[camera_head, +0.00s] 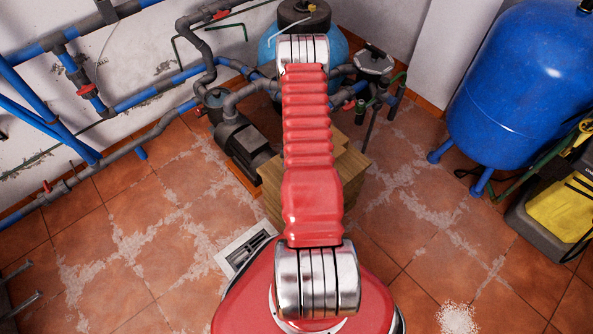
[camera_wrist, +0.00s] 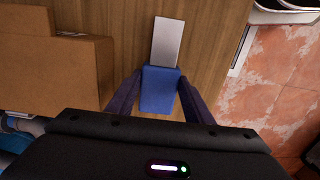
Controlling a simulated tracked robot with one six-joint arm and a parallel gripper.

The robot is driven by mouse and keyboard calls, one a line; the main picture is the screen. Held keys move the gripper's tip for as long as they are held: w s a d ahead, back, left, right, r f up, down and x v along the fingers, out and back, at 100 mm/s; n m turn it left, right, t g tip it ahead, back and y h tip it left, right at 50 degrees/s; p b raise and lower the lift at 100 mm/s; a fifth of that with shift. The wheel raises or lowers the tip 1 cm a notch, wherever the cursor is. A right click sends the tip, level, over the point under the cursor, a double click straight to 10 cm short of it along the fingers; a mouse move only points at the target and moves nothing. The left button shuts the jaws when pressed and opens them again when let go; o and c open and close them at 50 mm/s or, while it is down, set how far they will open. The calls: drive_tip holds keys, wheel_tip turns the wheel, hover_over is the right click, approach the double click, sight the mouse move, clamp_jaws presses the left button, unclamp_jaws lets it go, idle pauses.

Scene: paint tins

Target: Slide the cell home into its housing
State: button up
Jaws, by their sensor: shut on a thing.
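A blue block (camera_wrist: 159,98), which looks like the cell, sits between the two dark fingers of my gripper (camera_wrist: 160,78) in the wrist view. My gripper is shut on it. A pale grey rectangular piece (camera_wrist: 167,42) extends from the far end of the blue block; I cannot tell whether it is part of it. Both show over a brown wooden surface (camera_wrist: 210,40). No housing can be clearly made out; a brown box-like block (camera_wrist: 60,75) stands to the left, apart from the blue block. In the head view my arm hides the gripper and the cell.
In the head view a wooden stand (camera_head: 354,172) shows behind my arm. A dark pump (camera_head: 240,140) and pipes are left of it. A blue tank (camera_head: 520,80) and a yellow-and-black machine (camera_head: 560,205) are at the right. Tiled floor (camera_head: 420,225) is open between.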

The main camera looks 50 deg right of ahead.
drive_tip(key=shift+r, duration=0.15)
wheel_tip(320, 180, up, 10)
idle(0.6)
idle(0.4)
drive_tip(key=o, duration=0.6)
drive_tip(key=shift+c, duration=1.4)
